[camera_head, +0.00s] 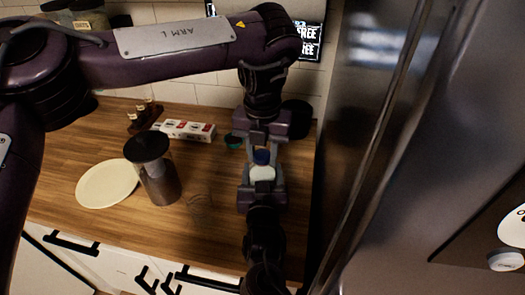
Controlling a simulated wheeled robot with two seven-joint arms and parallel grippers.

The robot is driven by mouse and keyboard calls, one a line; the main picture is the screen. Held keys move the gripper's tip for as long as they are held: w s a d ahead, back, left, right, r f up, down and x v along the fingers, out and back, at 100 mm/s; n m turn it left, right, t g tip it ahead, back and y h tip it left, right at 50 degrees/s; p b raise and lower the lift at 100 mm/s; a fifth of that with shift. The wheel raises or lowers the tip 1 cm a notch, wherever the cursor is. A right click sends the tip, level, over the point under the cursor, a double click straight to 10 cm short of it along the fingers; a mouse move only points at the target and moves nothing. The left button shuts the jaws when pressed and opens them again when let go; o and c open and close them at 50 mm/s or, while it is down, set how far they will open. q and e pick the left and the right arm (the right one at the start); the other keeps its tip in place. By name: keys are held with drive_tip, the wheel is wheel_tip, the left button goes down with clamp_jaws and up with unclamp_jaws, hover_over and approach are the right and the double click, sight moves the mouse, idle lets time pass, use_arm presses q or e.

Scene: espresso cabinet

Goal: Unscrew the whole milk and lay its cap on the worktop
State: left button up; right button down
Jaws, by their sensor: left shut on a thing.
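The whole milk (262,174) is a pale bottle near the right end of the wooden worktop (110,135), seen from above. Its blue cap (261,157) shows at its top; I cannot tell whether the two are apart. My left gripper (261,148) comes down from above and is shut on the cap, its fingers hiding part of it. My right gripper (262,180) reaches in from the bottom of the view, with its fingers on either side of the bottle and shut on it. The bottle's lower part is hidden by this gripper.
A pale plate (100,185), a dark-lidded canister (160,182) and a clear glass (200,205) stand to the left. A white box (187,130) and a small teal bowl (233,141) lie behind. A tall metal fridge (375,150) bounds the right side.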

use_arm(q)
drive_tip(key=o, duration=1.1)
wheel_tip(320, 180, up, 4)
drive_tip(key=shift+r, duration=0.35)
drive_tip(key=shift+c, duration=0.7)
wheel_tip(320, 180, up, 2)
drive_tip(key=m, duration=0.2)
drive_tip(key=shift+r+m, duration=0.1)
drive_tip(key=shift+m, duration=0.3)
drive_tip(key=shift+r+m, duration=0.35)
drive_tip(key=shift+m, duration=0.25)
drive_tip(key=shift+f, duration=3.8)
